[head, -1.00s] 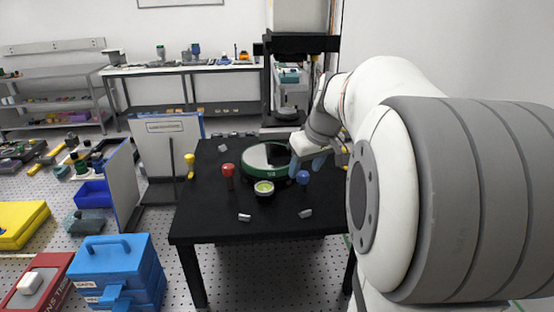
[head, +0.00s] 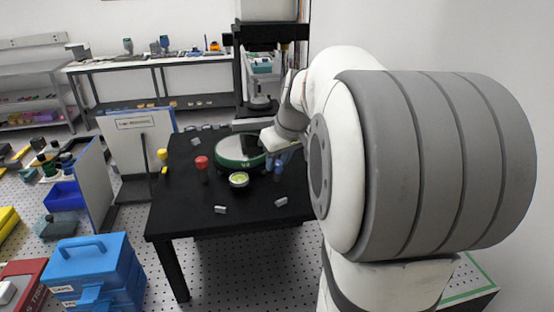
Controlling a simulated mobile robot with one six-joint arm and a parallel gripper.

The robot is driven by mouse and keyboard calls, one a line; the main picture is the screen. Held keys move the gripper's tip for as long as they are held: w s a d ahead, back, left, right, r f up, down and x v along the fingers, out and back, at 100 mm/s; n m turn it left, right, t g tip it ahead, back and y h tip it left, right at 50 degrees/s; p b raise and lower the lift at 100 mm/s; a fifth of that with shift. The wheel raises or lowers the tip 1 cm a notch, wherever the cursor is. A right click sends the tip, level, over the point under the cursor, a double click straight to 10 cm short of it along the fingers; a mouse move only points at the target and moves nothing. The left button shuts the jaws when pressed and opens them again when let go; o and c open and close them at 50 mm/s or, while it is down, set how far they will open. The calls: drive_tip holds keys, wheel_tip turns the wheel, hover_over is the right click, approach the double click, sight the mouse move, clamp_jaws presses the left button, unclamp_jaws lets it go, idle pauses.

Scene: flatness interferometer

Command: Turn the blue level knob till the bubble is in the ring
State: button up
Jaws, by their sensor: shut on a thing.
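The blue level knob (head: 278,170) stands on a post at the right of the black table. My gripper (head: 276,161) is at the knob's top, shut on it; the fingers partly hide the knob. The round bubble level (head: 239,179), with a yellow-green face, sits at the front of the green-rimmed round plate (head: 233,163). The bubble is too small to place against the ring. A red knob (head: 201,163) and a yellow knob (head: 162,155) stand to the left.
Two small metal pieces lie on the front of the black table (head: 190,222). A dark instrument column (head: 238,80) rises behind the plate. A blue toolbox (head: 90,265) is on the floor at front left. The table's front is mostly clear.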

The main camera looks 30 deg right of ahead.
drive_tip(key=shift+m, duration=0.3)
drive_tip(key=m+h+b, duration=0.1)
drive_tip(key=m, duration=0.2)
drive_tip(key=shift+a+h+b, duration=0.15)
drive_tip(key=shift+h+b, duration=0.15)
drive_tip(key=shift+w+m+h+b, duration=0.1)
drive_tip(key=shift+m+h+b, duration=0.4)
drive_tip(key=shift+m, duration=1.2)
drive_tip(key=shift+r, duration=0.1)
drive_tip(key=o, duration=1)
drive_tip(key=shift+c, duration=0.2)
drive_tip(key=b+v, duration=0.1)
drive_tip(key=v, duration=0.6)
drive_tip(key=shift+r, duration=0.35)
